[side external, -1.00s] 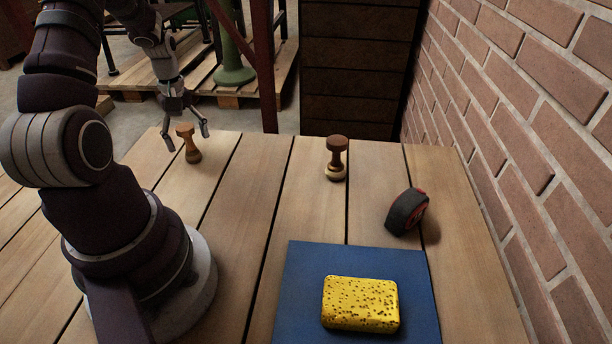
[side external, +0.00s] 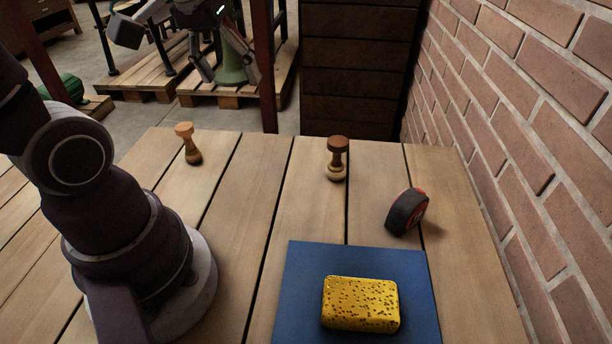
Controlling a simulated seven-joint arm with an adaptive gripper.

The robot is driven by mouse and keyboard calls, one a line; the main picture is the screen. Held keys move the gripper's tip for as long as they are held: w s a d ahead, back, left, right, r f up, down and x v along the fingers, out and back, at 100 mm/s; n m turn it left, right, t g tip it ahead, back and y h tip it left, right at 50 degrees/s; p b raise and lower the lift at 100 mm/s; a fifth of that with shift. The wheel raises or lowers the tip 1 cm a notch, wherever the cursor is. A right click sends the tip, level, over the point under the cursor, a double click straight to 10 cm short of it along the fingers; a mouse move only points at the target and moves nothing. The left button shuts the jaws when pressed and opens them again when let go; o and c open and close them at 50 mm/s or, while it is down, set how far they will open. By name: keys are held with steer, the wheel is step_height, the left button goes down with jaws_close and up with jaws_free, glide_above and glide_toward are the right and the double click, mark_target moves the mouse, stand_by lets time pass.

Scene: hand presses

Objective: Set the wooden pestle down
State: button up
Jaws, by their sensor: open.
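A blue mat (side external: 290,290) with a yellow sponge (side external: 360,304) on it lies at the front. A black and red wheel-like item (side external: 406,212) rests behind the mat, towards the brick wall (side external: 540,150). The table between the two wooden pieces is clear.

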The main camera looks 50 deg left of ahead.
steer(key=s+d+m+t+h, duration=0.1)
steer(key=s+d+m+t, duration=0.1)
steer(key=d+m, duration=0.4)
steer(key=shift+s+d+f+m, duration=0.3)
steer(key=shift+s+d, duration=0.25)
steer(key=shift+d, duration=0.05)
stand_by(0.6)
